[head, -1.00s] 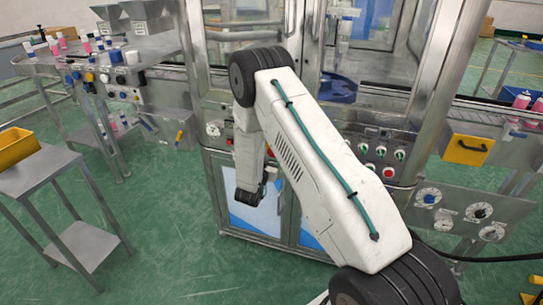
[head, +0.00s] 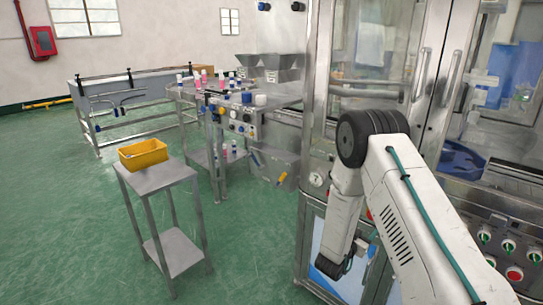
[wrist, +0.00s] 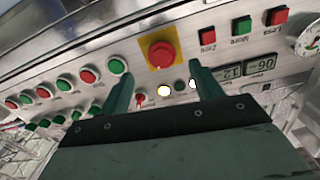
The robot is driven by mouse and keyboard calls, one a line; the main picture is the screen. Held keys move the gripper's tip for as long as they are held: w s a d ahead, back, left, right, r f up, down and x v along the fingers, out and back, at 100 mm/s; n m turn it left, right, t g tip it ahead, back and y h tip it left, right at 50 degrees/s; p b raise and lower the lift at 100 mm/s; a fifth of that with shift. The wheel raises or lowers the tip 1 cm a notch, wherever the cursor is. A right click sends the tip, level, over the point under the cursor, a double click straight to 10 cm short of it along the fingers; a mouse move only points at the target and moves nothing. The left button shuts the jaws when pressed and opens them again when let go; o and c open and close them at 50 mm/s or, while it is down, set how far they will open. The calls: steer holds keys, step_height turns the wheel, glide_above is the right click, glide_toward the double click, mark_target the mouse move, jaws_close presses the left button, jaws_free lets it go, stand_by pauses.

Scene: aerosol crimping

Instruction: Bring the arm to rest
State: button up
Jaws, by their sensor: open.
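My gripper shows in the wrist view (wrist: 160,88) with two dark green fingers apart and nothing between them. It faces a metal control panel (wrist: 140,58) that appears upside down. A red emergency button on a yellow plate (wrist: 161,54) lies just beyond the fingers. In the head view my arm is folded in front of the machine (head: 322,120) at the right. The gripper's fingers are too hidden to make out there.
A yellow bin (head: 143,154) sits on a small metal stand (head: 160,182) at the left. A conveyor table (head: 215,130) with several pink and white bottles stands behind it. A long rack (head: 120,90) stands farther back. Green floor at the left is clear.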

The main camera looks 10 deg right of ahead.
steer(key=a+f+n+g+y, duration=0.2)
steer(key=a+f+y, duration=0.25)
steer(key=f, duration=0.35)
steer(key=s+a+r+n+g+y, duration=0.2)
steer(key=s+a+g+y, duration=0.1)
steer(key=a+y, duration=0.4)
steer(key=s+a+r+n+g+y, duration=0.35)
steer(key=s+a+r, duration=0.35)
steer(key=s+r, duration=0.4)
steer(key=s+d+r+n+g+h, duration=0.1)
steer(key=s+r+n, duration=0.3)
steer(key=s+r, duration=2.2)
steer(key=shift+s+d+r, duration=0.25)
steer(key=shift+d+r, duration=0.1)
steer(key=shift+d, duration=0.3)
